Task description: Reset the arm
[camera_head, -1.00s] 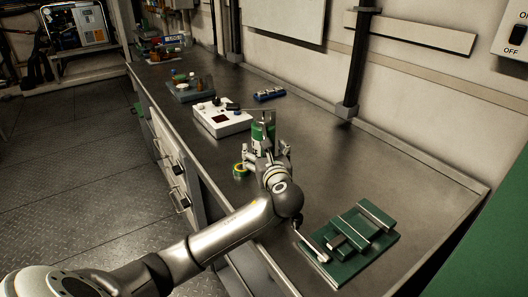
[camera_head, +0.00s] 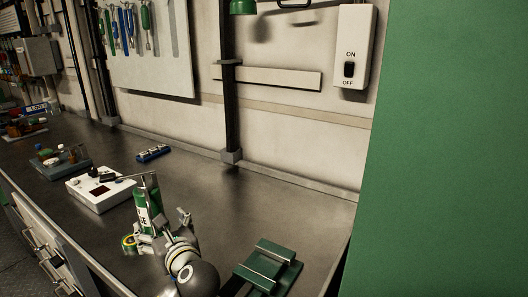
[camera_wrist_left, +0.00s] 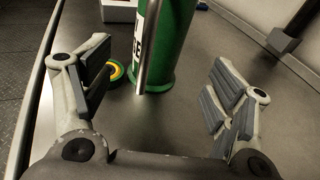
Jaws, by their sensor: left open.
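My left gripper (camera_head: 164,232) is open and empty, low over the bench in the head view. A green cylinder (camera_head: 143,212) with a white label and a metal rod along it stands upright just beyond the fingers. In the left wrist view the two fingers (camera_wrist_left: 160,85) are spread wide, and the cylinder (camera_wrist_left: 178,45) stands ahead between them, with no visible contact. My left arm comes up from the bottom edge of the head view. My right gripper is not in view.
A green and yellow tape roll (camera_head: 129,243) lies beside the cylinder. A white device (camera_head: 95,197) stands behind it. A green stepped fixture (camera_head: 270,268) is at the right. An ON/OFF switch box (camera_head: 350,50) hangs on the wall. A green panel (camera_head: 450,150) fills the right side.

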